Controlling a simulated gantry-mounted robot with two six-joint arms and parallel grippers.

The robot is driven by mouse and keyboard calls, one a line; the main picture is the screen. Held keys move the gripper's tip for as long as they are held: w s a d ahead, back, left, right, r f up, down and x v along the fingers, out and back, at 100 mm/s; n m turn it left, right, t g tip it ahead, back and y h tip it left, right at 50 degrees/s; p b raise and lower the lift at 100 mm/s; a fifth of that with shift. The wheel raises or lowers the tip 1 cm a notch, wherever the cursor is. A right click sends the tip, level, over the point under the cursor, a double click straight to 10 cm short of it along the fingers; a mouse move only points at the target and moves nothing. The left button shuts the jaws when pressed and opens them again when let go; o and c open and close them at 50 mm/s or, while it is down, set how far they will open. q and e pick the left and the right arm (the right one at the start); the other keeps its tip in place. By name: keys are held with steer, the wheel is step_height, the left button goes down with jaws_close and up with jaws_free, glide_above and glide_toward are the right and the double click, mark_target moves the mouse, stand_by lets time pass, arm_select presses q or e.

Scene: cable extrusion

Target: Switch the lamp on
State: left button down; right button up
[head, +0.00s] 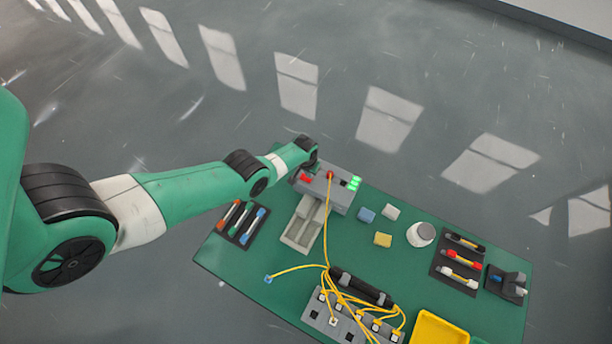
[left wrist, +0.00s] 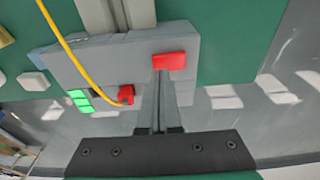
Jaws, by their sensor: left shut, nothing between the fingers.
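A grey box (head: 338,198) stands at the back edge of the green table. On top it carries a red switch (head: 306,179), a red plug (head: 330,174) with a yellow cable, and bright green lamps (head: 354,183) that look lit. In the left wrist view the red switch (left wrist: 170,61), the red plug (left wrist: 126,95) and the green lamps (left wrist: 80,101) all show. My left gripper (left wrist: 160,72) is shut and empty, its fingertips right at the red switch; I cannot tell whether they touch it. My right gripper is not in view.
A grey tray (head: 300,232) lies in front of the box.

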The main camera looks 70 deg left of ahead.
arm_select(q)
steer(key=shift+f+b, duration=0.95)
stand_by(0.7)
steer(key=shift+r, duration=0.1)
step_height(320, 180, up, 7)
steer(key=p, duration=0.7)
stand_by(0.4)
